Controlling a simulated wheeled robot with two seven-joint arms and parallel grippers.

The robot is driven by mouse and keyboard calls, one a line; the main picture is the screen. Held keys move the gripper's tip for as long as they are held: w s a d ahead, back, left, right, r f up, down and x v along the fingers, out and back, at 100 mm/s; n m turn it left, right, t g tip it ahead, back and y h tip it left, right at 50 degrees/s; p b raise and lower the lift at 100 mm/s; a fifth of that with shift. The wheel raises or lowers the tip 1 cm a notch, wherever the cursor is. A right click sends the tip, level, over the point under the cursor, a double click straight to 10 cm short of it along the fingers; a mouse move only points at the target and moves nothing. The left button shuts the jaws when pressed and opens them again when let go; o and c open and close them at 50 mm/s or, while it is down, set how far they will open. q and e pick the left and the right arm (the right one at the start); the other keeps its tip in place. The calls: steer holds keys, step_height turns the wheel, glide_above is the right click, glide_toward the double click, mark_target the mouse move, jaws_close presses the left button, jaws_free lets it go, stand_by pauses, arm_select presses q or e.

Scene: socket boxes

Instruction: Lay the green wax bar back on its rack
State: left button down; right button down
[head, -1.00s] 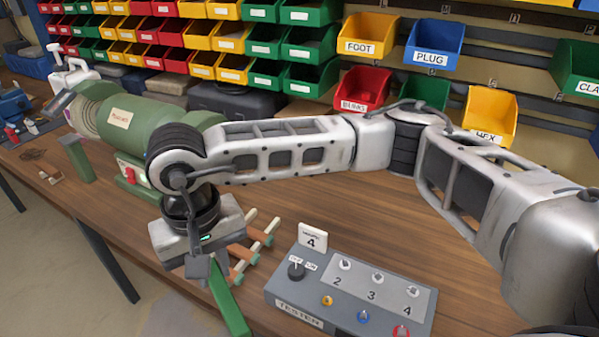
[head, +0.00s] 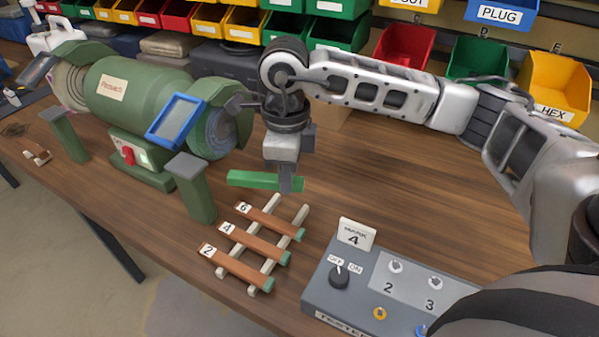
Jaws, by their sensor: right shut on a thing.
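My right gripper (head: 285,182) points down and is shut on the green wax bar (head: 248,180). The bar is held roughly level, sticking out to the left of the fingers. It appears above the bench, just behind the rack. The rack has pale wooden rails (head: 224,269) and stands on the bench below and left of the gripper. Brown bars with green ends, tagged 2 (head: 235,267), 4 (head: 252,244) and 6 (head: 268,221), lie across the rails. My left gripper is not in view.
A green grinder (head: 140,95) with a blue-framed shield (head: 176,120) and a green post (head: 193,190) stands left of the gripper. A grey tester box (head: 350,295) with a "4" card (head: 355,234) sits at front right. Coloured bins line the back. Bench right of the gripper is clear.

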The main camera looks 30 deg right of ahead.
steer(key=d+m, duration=0.2)
steer(key=m, duration=0.1)
steer(key=m+b, duration=0.1)
steer(key=b, duration=0.3)
glide_above(300, 211)
step_height(300, 211, down, 6)
steer(key=shift+r, duration=0.2)
steer(key=shift+w+f+b, duration=0.1)
steer(key=shift+f+b, duration=0.4)
steer(key=shift+f, duration=0.25)
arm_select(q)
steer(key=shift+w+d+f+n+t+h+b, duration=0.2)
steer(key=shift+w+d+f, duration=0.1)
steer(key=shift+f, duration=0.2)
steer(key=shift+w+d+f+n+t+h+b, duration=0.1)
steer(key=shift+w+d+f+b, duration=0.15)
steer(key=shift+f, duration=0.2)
arm_select(e)
steer(key=shift+f, duration=0.45)
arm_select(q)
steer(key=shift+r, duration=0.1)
arm_select(e)
steer(key=c, duration=1.2)
jaws_free()
steer(key=shift+o, duration=0.2)
steer(key=shift+r, duration=0.1)
